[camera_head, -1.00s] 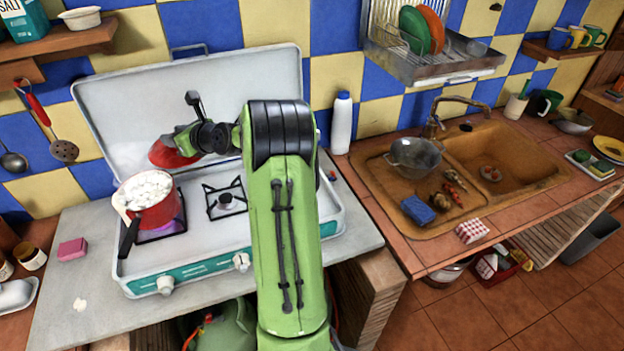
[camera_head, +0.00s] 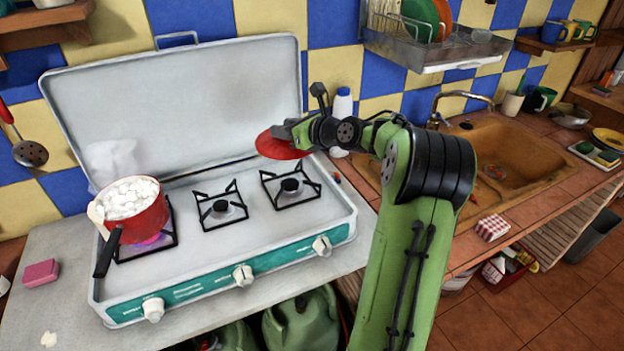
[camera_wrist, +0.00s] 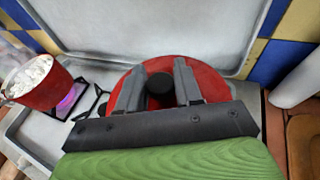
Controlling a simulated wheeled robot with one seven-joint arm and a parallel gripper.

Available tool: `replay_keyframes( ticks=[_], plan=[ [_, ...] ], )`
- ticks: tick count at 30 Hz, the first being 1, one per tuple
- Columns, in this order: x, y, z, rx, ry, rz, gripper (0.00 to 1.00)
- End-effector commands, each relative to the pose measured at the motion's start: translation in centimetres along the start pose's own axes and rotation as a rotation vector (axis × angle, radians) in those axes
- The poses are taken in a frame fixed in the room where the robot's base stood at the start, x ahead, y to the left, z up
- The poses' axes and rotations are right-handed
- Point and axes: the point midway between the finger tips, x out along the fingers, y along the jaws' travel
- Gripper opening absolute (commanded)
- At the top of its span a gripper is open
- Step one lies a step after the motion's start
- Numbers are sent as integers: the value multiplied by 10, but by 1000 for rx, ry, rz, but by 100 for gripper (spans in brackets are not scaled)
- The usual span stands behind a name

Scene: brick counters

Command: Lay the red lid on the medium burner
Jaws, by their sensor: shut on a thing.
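My gripper (camera_head: 287,131) is shut on the black knob (camera_wrist: 159,85) of the red lid (camera_head: 279,148), one finger on each side of the knob in the wrist view. The lid is held in the air over the back right part of the stove, above and behind the right burner (camera_head: 290,187). The stove (camera_head: 215,255) has three burners in a row. The middle burner (camera_head: 221,207) and right burner are bare. The left burner (camera_head: 166,240) glows violet under a red pot (camera_head: 144,219).
The pot is heaped with white contents, and its black handle (camera_head: 107,255) points to the front. The raised stove cover (camera_head: 180,105) stands behind the burners. A white bottle (camera_head: 342,107) stands behind my gripper, and the sink (camera_head: 520,150) is to the right.

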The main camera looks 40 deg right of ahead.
Motion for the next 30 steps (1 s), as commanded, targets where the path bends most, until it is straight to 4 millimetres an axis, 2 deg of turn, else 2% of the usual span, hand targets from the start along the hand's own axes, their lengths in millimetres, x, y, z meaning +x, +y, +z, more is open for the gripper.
replay_keyframes(
  ticks=[2, 16, 30],
  plan=[
    [2, 2, -6, -1, -1, 4, 0],
    [30, 1, -95, 1, -1, 4, 0],
    [32, 1, -101, 0, -2, 2, 0]
  ],
)
